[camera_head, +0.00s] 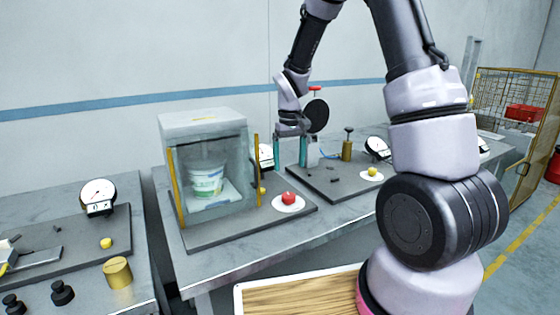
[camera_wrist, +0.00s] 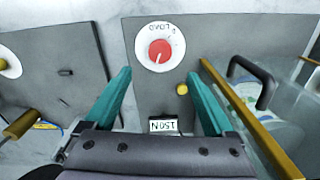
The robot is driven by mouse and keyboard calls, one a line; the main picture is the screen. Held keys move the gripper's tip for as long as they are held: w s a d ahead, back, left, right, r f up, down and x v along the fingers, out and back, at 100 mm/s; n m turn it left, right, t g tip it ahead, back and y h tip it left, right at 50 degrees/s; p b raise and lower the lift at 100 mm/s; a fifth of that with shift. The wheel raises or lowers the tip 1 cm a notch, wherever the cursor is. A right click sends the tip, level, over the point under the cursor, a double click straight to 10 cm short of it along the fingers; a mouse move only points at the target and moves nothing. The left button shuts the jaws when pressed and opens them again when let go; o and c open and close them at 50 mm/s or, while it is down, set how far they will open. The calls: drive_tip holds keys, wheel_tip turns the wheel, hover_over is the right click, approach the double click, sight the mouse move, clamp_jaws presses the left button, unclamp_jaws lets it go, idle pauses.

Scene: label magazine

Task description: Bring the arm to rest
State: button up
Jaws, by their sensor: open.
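My arm reaches over the bench from the right of the head view, bent down at the wrist. My gripper (camera_head: 290,152) points downward with its two teal fingers apart. It hangs behind the red button and to the right of the clear cabinet. In the wrist view the gripper (camera_wrist: 160,74) has nothing between its fingers. Beyond the fingertips, the red button (camera_wrist: 160,51) on its white disc lies on the dark plate. The button also shows in the head view (camera_head: 289,198). I cannot tell the exact height of the fingers above the plate.
A clear cabinet (camera_head: 243,165) holding a white tub (camera_head: 205,180) stands close left of my gripper. Dial gauges (camera_head: 98,196) and a brass cylinder (camera_head: 117,272) stand on the benches. A wire cage (camera_head: 518,110) is at the far right. The air above the bench front is free.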

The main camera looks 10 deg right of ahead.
drive_tip(key=s+d+r+m+t+y, duration=0.1)
drive_tip(key=s+d+r+m+t, duration=0.1)
drive_tip(key=s+r, duration=0.7)
drive_tip(key=s+d+r+m+t, duration=0.2)
drive_tip(key=s+d+r+t, duration=0.15)
drive_tip(key=r, duration=0.85)
drive_tip(key=s+r+m+t+y, duration=0.1)
drive_tip(key=s+r, duration=0.3)
drive_tip(key=s, duration=0.6)
drive_tip(key=shift+r+m+t, duration=0.15)
drive_tip(key=shift+m+t, duration=0.2)
drive_tip(key=shift+m, duration=0.25)
drive_tip(key=shift+w+d, duration=0.1)
drive_tip(key=shift+w, duration=0.1)
